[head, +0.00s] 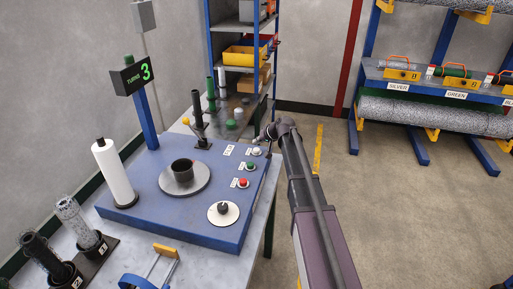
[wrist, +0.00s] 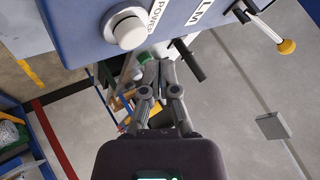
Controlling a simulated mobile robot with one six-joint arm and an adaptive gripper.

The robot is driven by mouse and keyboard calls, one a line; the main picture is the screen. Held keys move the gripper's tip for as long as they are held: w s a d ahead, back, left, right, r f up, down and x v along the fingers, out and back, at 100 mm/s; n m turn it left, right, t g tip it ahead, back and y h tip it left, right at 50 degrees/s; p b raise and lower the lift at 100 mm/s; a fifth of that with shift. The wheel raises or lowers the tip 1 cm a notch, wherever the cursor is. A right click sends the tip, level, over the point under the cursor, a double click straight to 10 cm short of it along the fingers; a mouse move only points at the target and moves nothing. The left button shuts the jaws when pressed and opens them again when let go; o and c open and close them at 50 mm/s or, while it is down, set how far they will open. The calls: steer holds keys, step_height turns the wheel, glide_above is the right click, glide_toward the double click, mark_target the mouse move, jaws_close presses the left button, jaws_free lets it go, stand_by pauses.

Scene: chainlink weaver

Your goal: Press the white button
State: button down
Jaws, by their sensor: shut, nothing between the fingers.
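The white button (head: 256,151) is the farthest of a column of three buttons on the right side of the blue panel (head: 150,215). In the wrist view the white button (wrist: 128,30) is a round cap in a pale ring, beside a label reading POWER. My gripper (head: 259,138) is just beyond the button in the head view, small and partly hidden by my wrist. In the wrist view my gripper (wrist: 157,66) has its fingers together and empty. Its tips appear just below and right of the button; I cannot tell the exact gap, but no contact shows.
A green button (head: 250,166) and a red button (head: 243,182) sit nearer on the panel. A black dial (head: 223,208), a round turntable (head: 184,181) and a white roll (head: 114,172) are also there. A shelf (head: 240,60) stands behind. Floor to the right is clear.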

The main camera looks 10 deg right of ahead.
mark_target(257, 150)
steer(key=shift+r+p, duration=2)
steer(key=shift+r, duration=0.3)
steer(key=s+f+g, duration=0.1)
steer(key=s, duration=0.4)
steer(key=s+a+f+g+h, duration=0.1)
steer(key=s, duration=0.5)
steer(key=s+a+f+g+h, duration=0.1)
steer(key=s+f, duration=0.1)
steer(key=s, duration=0.4)
steer(key=shift+s+a+n, duration=0.25)
steer(key=shift+n, duration=0.15)
steer(key=s+d+f+g+h, duration=0.1)
steer(key=s+g+h, duration=0.3)
steer(key=s, duration=1.5)
steer(key=shift+d+f, duration=0.35)
steer(key=shift+d, duration=0.05)
